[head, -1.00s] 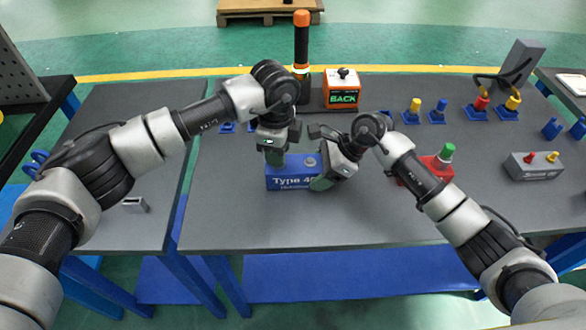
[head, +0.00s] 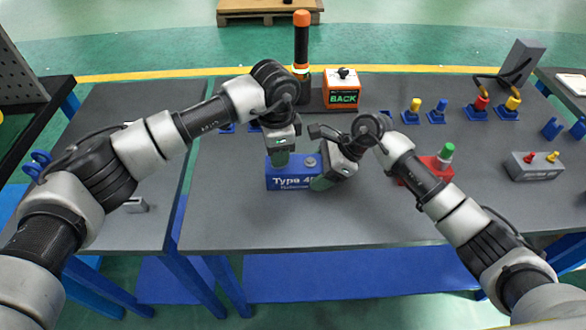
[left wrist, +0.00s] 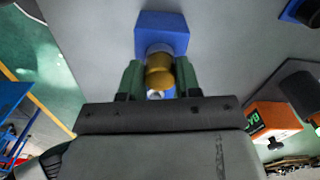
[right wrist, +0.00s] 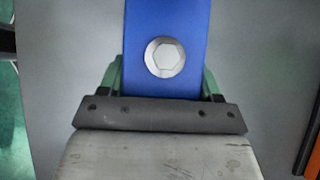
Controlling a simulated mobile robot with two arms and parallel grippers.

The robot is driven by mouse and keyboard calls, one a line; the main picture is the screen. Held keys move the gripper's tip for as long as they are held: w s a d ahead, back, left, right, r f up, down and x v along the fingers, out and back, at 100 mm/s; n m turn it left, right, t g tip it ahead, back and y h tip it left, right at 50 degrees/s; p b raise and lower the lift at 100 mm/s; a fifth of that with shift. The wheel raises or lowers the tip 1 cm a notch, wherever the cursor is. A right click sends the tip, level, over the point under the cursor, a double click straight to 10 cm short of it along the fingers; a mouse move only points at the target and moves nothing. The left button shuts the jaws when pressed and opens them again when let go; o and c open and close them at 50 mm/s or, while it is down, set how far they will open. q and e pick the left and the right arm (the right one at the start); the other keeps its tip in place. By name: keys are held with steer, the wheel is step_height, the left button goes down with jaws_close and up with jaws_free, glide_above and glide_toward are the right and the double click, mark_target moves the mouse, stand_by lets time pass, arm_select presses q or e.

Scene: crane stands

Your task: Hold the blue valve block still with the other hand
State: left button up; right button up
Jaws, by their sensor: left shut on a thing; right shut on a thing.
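The blue valve block (head: 289,181) lies on the dark table, with white "Type" lettering on its front face and a hex-headed fitting (head: 310,162) on top. My right gripper (head: 322,183) is shut across the block near its right end; the right wrist view shows green fingers on both sides of the blue block (right wrist: 166,18). My left gripper (head: 280,159) is at the block's left part, pointing down. In the left wrist view its fingers are shut on a brass-coloured fitting (left wrist: 159,75), which joins a grey collar on a blue body (left wrist: 162,30).
Behind the block stand an orange "BACK" box (head: 342,92) and a black post with an orange top (head: 301,45). A red block with a green cap (head: 444,158) is close to my right arm. A grey box (head: 535,166) stands further right. The table's front is clear.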

arm_select(q)
steer(key=shift+d+r+n, duration=0.1)
steer(key=shift+n, duration=0.6)
steer(key=shift+s+d+r+n, duration=0.1)
steer(key=shift+d+n, duration=0.25)
steer(key=shift+n, duration=0.35)
steer(key=shift+a+n, duration=0.35)
steer(key=shift+n, duration=0.65)
steer(key=o, duration=1.1)
steer(key=shift+a, duration=0.1)
steer(key=shift+c, duration=0.2)
steer(key=shift+c, duration=0.8)
